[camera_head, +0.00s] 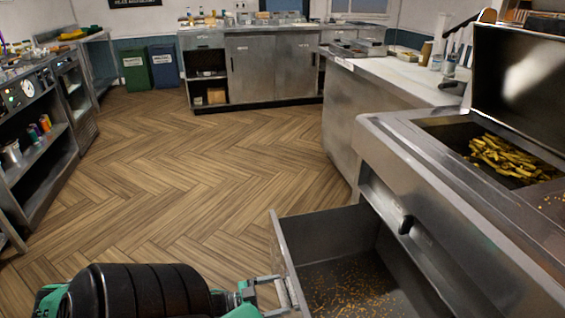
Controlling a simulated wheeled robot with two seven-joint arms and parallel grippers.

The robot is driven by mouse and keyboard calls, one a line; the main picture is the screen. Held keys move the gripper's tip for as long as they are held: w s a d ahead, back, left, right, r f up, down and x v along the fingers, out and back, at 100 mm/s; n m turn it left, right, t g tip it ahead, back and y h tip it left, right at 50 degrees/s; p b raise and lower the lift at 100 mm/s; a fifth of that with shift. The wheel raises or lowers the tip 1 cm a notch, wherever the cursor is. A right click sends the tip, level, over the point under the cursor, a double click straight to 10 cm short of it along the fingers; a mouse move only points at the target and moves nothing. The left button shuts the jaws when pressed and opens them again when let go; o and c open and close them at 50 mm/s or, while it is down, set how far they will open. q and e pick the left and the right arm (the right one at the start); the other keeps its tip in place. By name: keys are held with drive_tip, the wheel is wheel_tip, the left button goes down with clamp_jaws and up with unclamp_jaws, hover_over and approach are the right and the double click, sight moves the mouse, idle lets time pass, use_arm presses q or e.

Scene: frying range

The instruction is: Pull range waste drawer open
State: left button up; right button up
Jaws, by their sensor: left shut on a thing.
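The range waste drawer (285,262) is pulled out from the front of the steel frying range (440,215), at the bottom right of the head view. Its grey inside is open to view, with orange-brown crumbs (345,285) scattered on its floor. My left gripper (284,292) reaches in from the bottom left and is shut at the outer side of the drawer front. It seems to hold the drawer's handle, which is mostly hidden by the fingers and the frame edge. My right gripper is not in view.
Fries (505,158) lie in the range's basin under a raised lid (520,85). The wooden floor (170,180) left of the drawer is clear. A shelf unit (45,165) stands at the left.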

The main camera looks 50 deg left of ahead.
use_arm(q)
drive_tip(key=shift+s, duration=0.2)
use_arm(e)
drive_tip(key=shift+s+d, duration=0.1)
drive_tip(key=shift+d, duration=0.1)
use_arm(q)
drive_tip(key=o, duration=1.1)
drive_tip(key=p+v, duration=0.1)
drive_tip(key=v, duration=1.2)
drive_tip(key=shift+s+a, duration=0.25)
drive_tip(key=shift+s, duration=0.1)
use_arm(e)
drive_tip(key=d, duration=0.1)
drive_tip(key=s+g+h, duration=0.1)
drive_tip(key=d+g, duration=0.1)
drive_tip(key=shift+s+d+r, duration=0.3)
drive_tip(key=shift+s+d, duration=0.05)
